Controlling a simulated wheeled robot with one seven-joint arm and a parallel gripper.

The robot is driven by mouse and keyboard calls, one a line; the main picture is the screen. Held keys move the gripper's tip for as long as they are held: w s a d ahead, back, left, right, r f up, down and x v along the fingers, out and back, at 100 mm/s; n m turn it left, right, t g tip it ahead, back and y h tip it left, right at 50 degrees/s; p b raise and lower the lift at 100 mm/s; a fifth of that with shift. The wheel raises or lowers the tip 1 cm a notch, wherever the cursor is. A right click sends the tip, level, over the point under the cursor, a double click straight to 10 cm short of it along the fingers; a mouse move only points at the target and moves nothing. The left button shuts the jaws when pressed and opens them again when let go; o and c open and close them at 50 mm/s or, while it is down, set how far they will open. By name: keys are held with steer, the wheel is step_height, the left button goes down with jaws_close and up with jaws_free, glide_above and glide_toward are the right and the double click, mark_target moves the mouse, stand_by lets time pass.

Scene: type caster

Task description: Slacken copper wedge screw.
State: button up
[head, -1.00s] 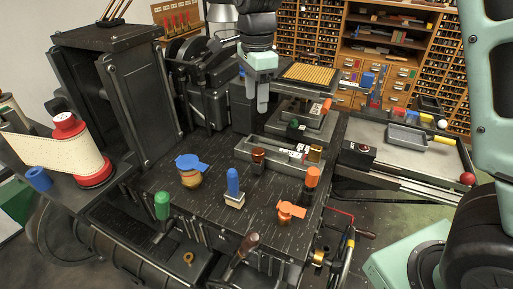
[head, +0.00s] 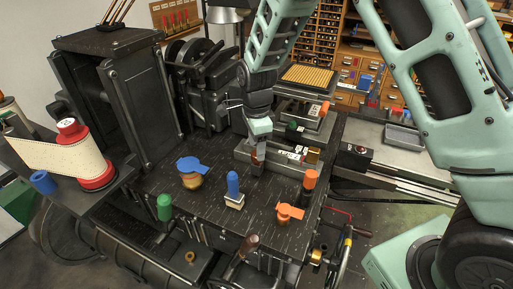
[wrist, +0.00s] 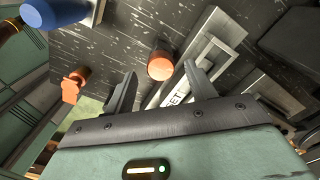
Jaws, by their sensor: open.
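The copper wedge screw (head: 256,160) looks like a short brown-copper knob at the left end of the grey tray (head: 282,163) on the dark machine top. In the wrist view its round copper head (wrist: 160,65) shows between and just beyond the fingertips. My gripper (head: 257,148) is over the knob, pointing down, and partly hides it. In the wrist view my gripper (wrist: 162,72) is open, one finger to each side of the knob. I cannot tell whether either finger touches it. White lettered blocks (wrist: 178,92) lie in the tray beside it.
Nearby stand a blue knob (head: 233,184), a blue-topped brass pot (head: 190,180), an orange-topped cylinder (head: 309,181), an orange lever (head: 289,213) and a green knob (head: 164,207). A tall dark frame (head: 140,95) rises at the left. The machine top's middle is mostly bare.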

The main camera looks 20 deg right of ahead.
steer(key=shift+f, duration=1.25)
steer(key=c, duration=1)
steer(key=shift+o, duration=0.2)
